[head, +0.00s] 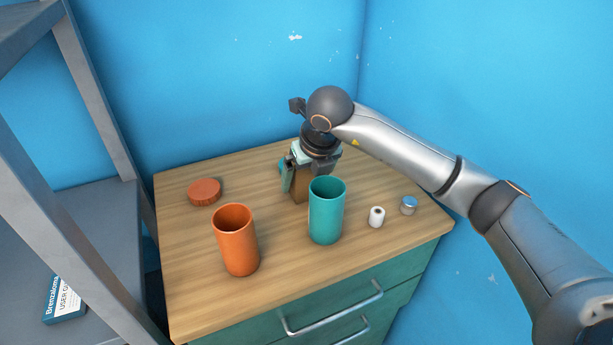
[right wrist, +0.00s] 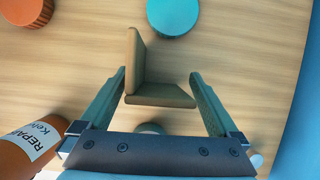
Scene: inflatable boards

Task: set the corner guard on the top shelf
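The corner guard is a brown, L-shaped piece. In the right wrist view the corner guard (right wrist: 160,94) stands on the wooden top between my right gripper's two fingers. In the head view only a brown part of the corner guard (head: 300,191) shows below the gripper, partly behind the teal cup. My right gripper (head: 299,178) is open, pointing down, with its teal fingers on either side of the guard. Whether they touch it is unclear. My left gripper is out of view. The grey shelf unit (head: 95,110) stands at the left; its upper board (head: 22,28) shows at the top left corner.
A teal cup (head: 326,215) stands just in front of the gripper, with an orange cup (head: 236,245) to its left. A red-orange lid (head: 204,191), a white roll (head: 376,217) and a small blue-topped jar (head: 408,205) are also on the cabinet. A teal disc (right wrist: 173,14) lies near the guard.

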